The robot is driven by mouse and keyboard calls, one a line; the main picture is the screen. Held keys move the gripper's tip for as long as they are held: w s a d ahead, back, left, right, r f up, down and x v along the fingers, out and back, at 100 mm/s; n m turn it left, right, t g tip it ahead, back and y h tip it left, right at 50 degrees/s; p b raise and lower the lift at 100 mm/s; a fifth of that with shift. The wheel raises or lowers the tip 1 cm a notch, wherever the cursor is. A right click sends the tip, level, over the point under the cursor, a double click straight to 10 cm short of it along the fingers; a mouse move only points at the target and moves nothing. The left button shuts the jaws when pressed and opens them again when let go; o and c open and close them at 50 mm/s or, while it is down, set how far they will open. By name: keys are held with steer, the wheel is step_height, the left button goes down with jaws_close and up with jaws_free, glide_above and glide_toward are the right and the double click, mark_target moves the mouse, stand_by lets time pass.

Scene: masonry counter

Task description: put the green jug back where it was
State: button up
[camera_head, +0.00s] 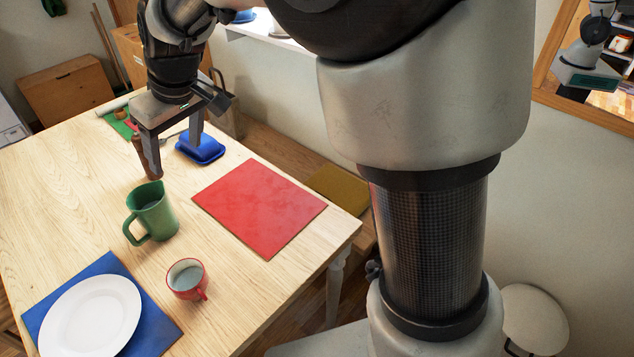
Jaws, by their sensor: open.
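The green jug (155,214) stands upright on the wooden table, its handle toward the lower left. My gripper (172,160) is above and behind the jug, pointing down with its fingers apart and nothing held between them. It is apart from the jug. A red mat (259,207) lies bare to the right of the jug. A blue mat (158,324) lies at the front left with a white plate (92,316) on it.
A red mug (187,279) stands in front of the jug. A blue dish (200,148) sits near my gripper, and a brown upright thing (146,158) is beside the left finger. A green item (122,125) lies at the far end. The table's left side (60,200) is clear.

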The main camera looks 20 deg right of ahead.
steer(key=s+d+r+m+t+h, duration=0.1)
steer(key=s+d+r+m, duration=0.15)
steer(key=s+d, duration=0.45)
steer(key=s+d+r+m+t, duration=0.15)
steer(key=s+d+r, duration=0.25)
steer(key=d, duration=0.4)
steer(key=s+d+f+m+h, duration=0.2)
steer(key=s+d+m, duration=0.2)
steer(key=s+d, duration=0.4)
steer(key=s, duration=0.4)
steer(key=shift+d, duration=0.3)
